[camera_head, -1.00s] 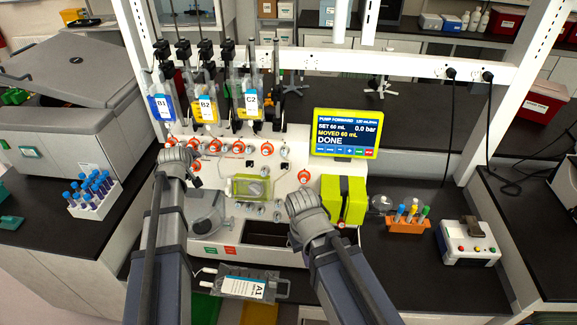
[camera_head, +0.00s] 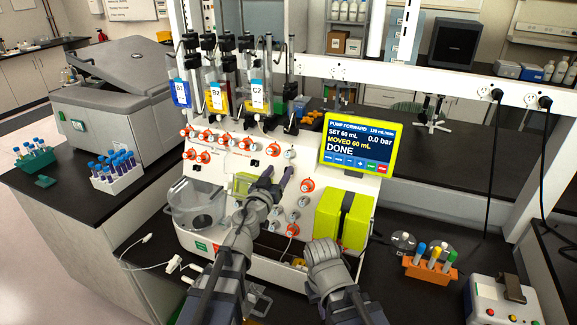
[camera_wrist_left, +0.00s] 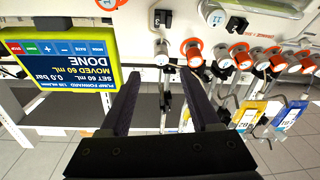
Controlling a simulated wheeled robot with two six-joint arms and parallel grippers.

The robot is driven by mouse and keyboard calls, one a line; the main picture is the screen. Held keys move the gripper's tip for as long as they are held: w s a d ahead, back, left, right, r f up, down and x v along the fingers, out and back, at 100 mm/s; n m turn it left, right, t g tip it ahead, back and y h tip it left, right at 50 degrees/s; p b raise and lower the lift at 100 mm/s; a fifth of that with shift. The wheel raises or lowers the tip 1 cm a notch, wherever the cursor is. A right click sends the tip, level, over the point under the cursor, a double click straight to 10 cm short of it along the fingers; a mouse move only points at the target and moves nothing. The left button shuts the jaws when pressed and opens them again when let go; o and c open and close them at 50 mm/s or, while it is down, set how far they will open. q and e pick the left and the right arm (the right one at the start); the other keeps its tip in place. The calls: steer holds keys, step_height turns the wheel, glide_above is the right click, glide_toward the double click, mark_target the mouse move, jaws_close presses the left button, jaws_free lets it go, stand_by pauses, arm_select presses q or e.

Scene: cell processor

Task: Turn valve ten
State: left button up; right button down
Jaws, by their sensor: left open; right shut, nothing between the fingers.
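The white panel (camera_head: 215,172) of the cell processor carries several orange-ringed valves. In the head view, one orange valve (camera_head: 271,150) and a white knob (camera_head: 290,152) sit just above my left gripper (camera_head: 277,174). That gripper is open and empty, with its fingers pointing at the panel. In the left wrist view, turned upside down, a valve that seems marked 11 (camera_wrist_left: 219,18) and another orange valve (camera_wrist_left: 192,49) lie beyond the fingers. I cannot read which valve is ten. My right gripper (camera_head: 325,256) is low, in front of the processor; its fingertips are hidden.
The pump screen (camera_head: 358,142) reads DONE at the panel's right. A yellow-green block (camera_head: 343,222) stands beside my right gripper. Bags B1 (camera_head: 180,92), B2 (camera_head: 217,96) and C2 (camera_head: 257,95) hang above. An orange tube rack (camera_head: 431,271) stands at right.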

mark_target(287, 156)
arm_select(q)
steer(key=x, duration=0.8)
steer(key=shift+a, duration=0.1)
steer(key=shift+s, duration=0.1)
steer(key=shift+c, duration=0.2)
jaws_close()
